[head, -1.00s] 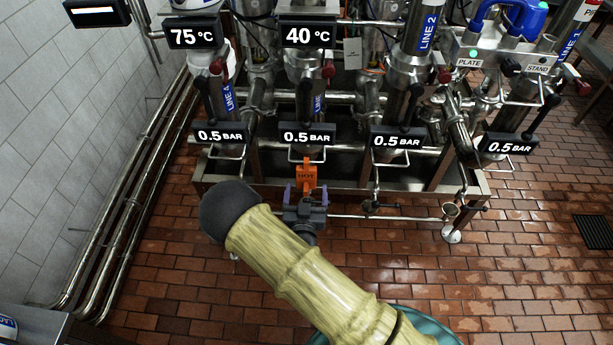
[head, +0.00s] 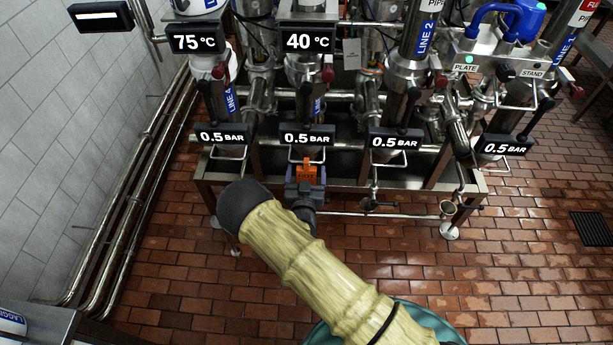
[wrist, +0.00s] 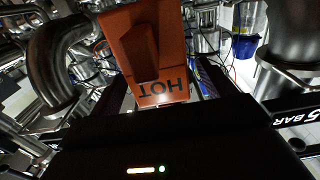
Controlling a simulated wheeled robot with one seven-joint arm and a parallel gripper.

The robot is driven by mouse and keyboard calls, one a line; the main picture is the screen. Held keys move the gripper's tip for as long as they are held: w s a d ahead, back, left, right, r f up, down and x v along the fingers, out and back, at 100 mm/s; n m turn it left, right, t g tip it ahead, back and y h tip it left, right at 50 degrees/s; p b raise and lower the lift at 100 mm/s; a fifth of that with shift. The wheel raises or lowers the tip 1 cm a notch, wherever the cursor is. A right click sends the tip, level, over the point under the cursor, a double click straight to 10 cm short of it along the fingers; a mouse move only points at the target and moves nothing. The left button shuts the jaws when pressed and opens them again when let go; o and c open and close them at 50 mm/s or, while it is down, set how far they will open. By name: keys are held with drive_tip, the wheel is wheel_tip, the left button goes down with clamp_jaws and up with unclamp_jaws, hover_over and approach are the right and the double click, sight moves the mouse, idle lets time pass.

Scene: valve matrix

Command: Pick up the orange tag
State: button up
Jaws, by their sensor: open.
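The orange tag (head: 306,173), marked HOT, hangs below the second 0.5 BAR display in the head view. In the wrist view the orange tag (wrist: 150,55) is close ahead, with its lettering upside down. My gripper (head: 305,177) is open, with its purple fingers around the lower part of the tag in the head view. The tag's lower part is partly hidden by my gripper. Whether the fingers touch it, I cannot tell.
The steel frame (head: 420,184) with pipes and valves stands behind the tag. The brick floor (head: 400,260) in front is clear.

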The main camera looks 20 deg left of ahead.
drive_tip(key=shift+x, duration=0.85)
drive_tip(key=c, duration=1.1)
drive_tip(key=shift+r, duration=0.25)
drive_tip(key=shift+r+b, duration=0.4)
drive_tip(key=shift+r, duration=0.2)
drive_tip(key=b+v, duration=0.3)
drive_tip(key=v, duration=1.5)
drive_tip(key=shift+b, duration=0.35)
drive_tip(key=shift+f, duration=0.1)
